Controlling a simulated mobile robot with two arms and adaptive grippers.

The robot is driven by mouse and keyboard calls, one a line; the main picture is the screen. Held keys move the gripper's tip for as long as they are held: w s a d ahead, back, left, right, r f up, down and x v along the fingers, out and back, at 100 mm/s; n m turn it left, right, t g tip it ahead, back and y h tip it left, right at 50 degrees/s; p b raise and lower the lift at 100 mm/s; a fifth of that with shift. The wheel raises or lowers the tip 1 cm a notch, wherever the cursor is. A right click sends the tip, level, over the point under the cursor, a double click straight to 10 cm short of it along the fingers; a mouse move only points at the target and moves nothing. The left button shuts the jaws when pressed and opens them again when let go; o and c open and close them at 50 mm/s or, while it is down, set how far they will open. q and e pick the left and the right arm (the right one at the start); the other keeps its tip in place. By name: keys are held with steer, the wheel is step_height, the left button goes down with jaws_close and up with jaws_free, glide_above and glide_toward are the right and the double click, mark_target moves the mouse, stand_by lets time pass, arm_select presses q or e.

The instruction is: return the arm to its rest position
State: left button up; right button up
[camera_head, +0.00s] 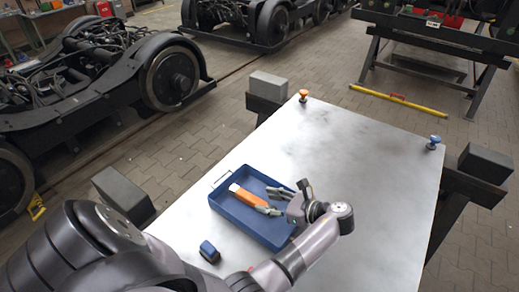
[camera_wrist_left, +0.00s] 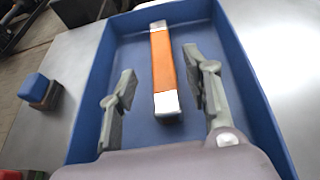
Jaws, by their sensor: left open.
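My left gripper (camera_head: 274,201) is over the blue tray (camera_head: 219,206) on the metal table. In the left wrist view the gripper (camera_wrist_left: 160,95) has its two fingers spread wide apart. An orange bar with pale ends (camera_head: 247,197) lies in the tray. In the left wrist view the orange bar (camera_wrist_left: 162,65) lies between and ahead of the open fingers, with a gap on each side. My left arm reaches in from the lower left across the table. My right gripper is not in view.
A small blue-topped block (camera_head: 209,251) sits on the table left of the tray. An orange knob (camera_head: 303,96) and a blue knob (camera_head: 433,142) stand near the far corners. The table (camera_head: 365,165) is clear to the right. Bogies (camera_head: 165,75) stand on the floor beyond.

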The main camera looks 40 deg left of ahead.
arm_select(q)
steer(key=shift+d+r, duration=0.1)
steer(key=shift+d, duration=0.15)
steer(key=shift+w, duration=0.1)
steer(key=shift+r, duration=0.1)
